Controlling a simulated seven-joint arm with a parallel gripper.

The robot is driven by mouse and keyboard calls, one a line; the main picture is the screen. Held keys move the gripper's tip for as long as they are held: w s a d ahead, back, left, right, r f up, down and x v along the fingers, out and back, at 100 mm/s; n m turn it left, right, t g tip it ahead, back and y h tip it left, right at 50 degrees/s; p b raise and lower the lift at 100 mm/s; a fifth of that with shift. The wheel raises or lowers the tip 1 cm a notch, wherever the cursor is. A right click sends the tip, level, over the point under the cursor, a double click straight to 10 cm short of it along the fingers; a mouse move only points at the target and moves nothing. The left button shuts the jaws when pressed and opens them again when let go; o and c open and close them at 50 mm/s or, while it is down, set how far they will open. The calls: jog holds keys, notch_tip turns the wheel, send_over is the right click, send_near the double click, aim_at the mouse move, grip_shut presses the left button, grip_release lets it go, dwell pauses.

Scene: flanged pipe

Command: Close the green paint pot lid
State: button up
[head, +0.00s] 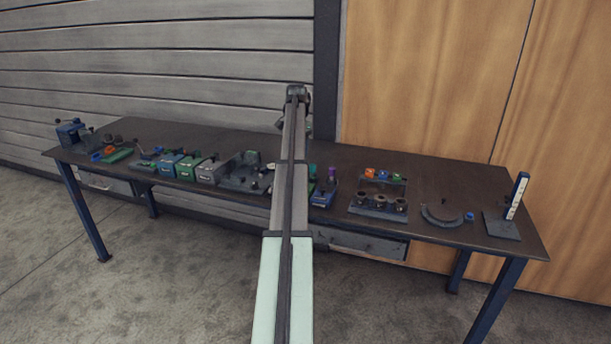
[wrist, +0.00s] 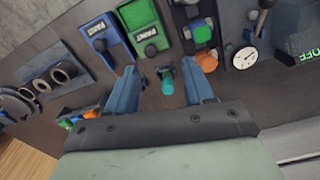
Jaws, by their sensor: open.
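The green paint pot (wrist: 141,22), labelled PAINT, lies at the top of the wrist view, with a dark round knob on its face. I cannot tell from this angle how far its lid is open. A blue paint pot (wrist: 96,32) stands just left of it. My gripper (wrist: 161,73) is open, its two blue fingers spread below the pots and apart from the green one. A teal cylinder (wrist: 167,84) shows between the fingers, and I cannot tell whether it is gripped at all. In the head view my arm hides the gripper and I cannot make out the green pot.
A dark tray with round sockets (wrist: 55,75) lies left in the wrist view. Green and orange parts (wrist: 204,42) and a white dial (wrist: 245,57) lie to the right. In the head view the long table (head: 440,172) holds several boxes and tools, with bare top along the back.

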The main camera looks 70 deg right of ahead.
jog(key=shift+m, duration=0.3)
jog(key=s+f, duration=0.1)
jog(key=f, duration=0.2)
jog(key=d+f, duration=0.1)
jog(key=f, duration=0.3)
jog(key=s+f, duration=0.1)
jog(key=f, duration=0.3)
jog(key=shift+s+d+f, duration=0.2)
jog(key=shift+s+d, duration=0.05)
jog(key=shift+s, duration=0.1)
grip_shut()
dwell(0.3)
